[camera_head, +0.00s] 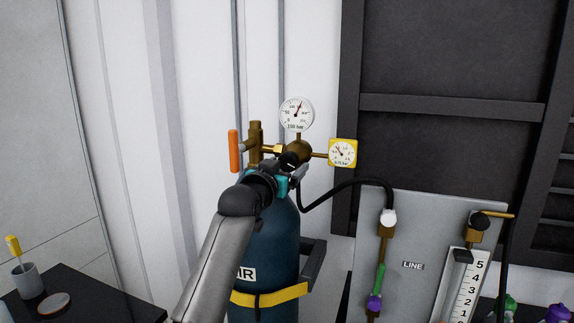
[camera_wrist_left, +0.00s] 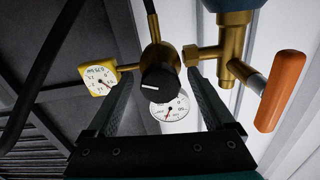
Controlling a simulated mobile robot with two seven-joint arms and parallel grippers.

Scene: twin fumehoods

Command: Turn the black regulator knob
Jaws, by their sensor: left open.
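The black regulator knob (camera_wrist_left: 160,85), with a white pointer line, sits on the brass regulator (camera_wrist_left: 156,57) in the left wrist view. My left gripper (camera_wrist_left: 159,80) is open, with one dark finger on each side of the knob. Gaps seem to show between fingers and knob, but I cannot tell whether either touches. In the head view the left gripper (camera_head: 293,171) is at the front of the regulator, and my wrist partly covers the knob (camera_head: 289,160). My right gripper is not in view.
A white round gauge (camera_head: 296,114) stands above and a yellow gauge (camera_head: 343,153) to the right. An orange handle (camera_head: 234,151) is at the left. The blue AIR cylinder (camera_head: 265,240) stands below. A black hose (camera_head: 340,187) runs to the LINE panel (camera_head: 412,245).

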